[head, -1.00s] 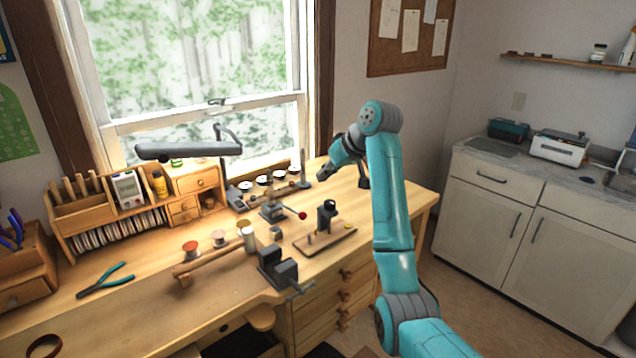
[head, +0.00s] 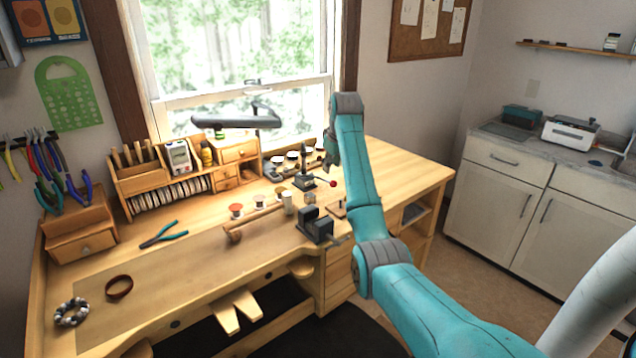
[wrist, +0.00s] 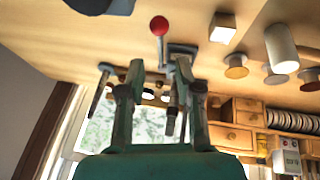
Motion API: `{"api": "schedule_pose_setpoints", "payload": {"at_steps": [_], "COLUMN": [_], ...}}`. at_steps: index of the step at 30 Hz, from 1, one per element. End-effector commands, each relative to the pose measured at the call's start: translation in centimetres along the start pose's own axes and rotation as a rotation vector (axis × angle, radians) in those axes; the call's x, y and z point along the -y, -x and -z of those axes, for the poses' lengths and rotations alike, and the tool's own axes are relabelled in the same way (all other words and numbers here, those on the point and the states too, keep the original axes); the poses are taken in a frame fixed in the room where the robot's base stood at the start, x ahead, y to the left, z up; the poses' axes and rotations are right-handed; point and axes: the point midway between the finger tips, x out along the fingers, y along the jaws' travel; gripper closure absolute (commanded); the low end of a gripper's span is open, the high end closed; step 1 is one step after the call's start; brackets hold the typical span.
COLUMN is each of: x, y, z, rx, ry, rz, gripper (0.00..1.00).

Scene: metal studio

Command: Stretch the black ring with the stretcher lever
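The stretcher (head: 305,181) is a small dark stand with an upright post on the bench near the window. Its lever ends in a red knob (head: 333,183). In the wrist view, which shows the bench at the top, the red knob (wrist: 159,26) is beyond my fingertips, roughly in line with the gap between them. My gripper (wrist: 157,72) is open, with its two fingers apart and no object clearly held. Dark upright parts show near the fingers. In the head view my arm hides the gripper. I cannot make out the black ring on the stretcher.
A vise (head: 316,226) stands at the bench's front edge. A lamp (head: 237,121) hangs over the bench. A brown band (head: 119,287) and pliers (head: 163,234) lie left. The bench's right end is clear.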

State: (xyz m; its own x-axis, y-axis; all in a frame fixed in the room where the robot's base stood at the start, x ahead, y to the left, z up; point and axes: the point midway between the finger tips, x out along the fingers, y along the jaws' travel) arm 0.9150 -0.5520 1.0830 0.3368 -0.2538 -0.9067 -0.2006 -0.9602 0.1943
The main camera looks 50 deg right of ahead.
Motion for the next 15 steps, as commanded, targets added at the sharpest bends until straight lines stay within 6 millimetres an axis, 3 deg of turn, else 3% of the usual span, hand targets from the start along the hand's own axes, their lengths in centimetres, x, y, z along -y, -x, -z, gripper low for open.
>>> {"api": "schedule_pose_setpoints", "payload": {"at_steps": [9, 15], "x": [0.1, 0.1], "y": [-5.7, -8.0], "z": [0.0, 0.0], "rx": [0.002, 0.000], "ry": [0.000, 0.000], "rz": [0.003, 0.002], "gripper": [0.66, 0.66]}}
